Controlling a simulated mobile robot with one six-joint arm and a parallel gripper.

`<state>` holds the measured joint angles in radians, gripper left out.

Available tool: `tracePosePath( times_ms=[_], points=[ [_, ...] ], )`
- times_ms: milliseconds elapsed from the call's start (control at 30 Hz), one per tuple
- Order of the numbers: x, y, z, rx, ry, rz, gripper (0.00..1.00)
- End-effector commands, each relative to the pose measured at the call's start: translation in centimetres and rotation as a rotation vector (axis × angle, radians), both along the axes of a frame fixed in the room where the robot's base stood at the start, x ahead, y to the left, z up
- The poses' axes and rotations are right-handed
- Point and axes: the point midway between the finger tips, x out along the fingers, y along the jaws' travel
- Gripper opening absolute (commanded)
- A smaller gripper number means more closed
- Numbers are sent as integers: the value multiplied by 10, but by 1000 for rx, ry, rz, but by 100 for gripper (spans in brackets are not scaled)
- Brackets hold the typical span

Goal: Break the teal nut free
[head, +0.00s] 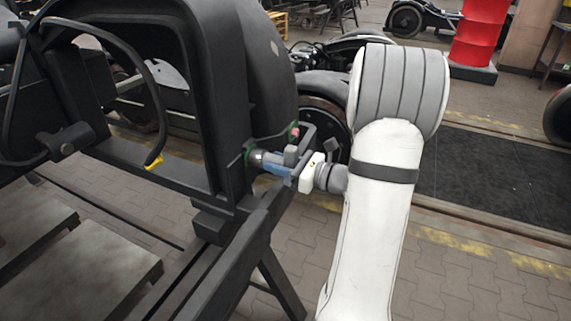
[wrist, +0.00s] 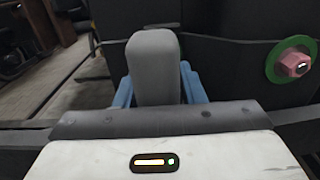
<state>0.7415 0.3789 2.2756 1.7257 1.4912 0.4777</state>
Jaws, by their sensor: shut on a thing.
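My gripper (head: 264,160) reaches left to the black frame, its blue fingers at a green ring (head: 248,154). It is shut on what I take to be the teal nut, a small bluish-grey piece at the ring. The fingers largely cover it, so I cannot make out its shape or turn. In the wrist view the blue fingers (wrist: 158,92) show on both sides of a grey block, which hides the fingertips and anything between them.
A pink nut (wrist: 296,65) on a green ring is right of my gripper in the wrist view; it also shows just above my gripper in the head view (head: 295,132). The black bogie frame (head: 205,110) is close on the left. A red drum (head: 480,35) stands behind.

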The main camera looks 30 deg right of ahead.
Motion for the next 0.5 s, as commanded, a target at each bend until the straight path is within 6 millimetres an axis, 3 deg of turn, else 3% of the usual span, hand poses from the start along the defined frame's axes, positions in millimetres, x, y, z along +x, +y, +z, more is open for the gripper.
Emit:
tracePosePath(
  times_ms=[500],
  points=[
    [5, 3, 1, 0, -1, -2, 0]
  ],
)
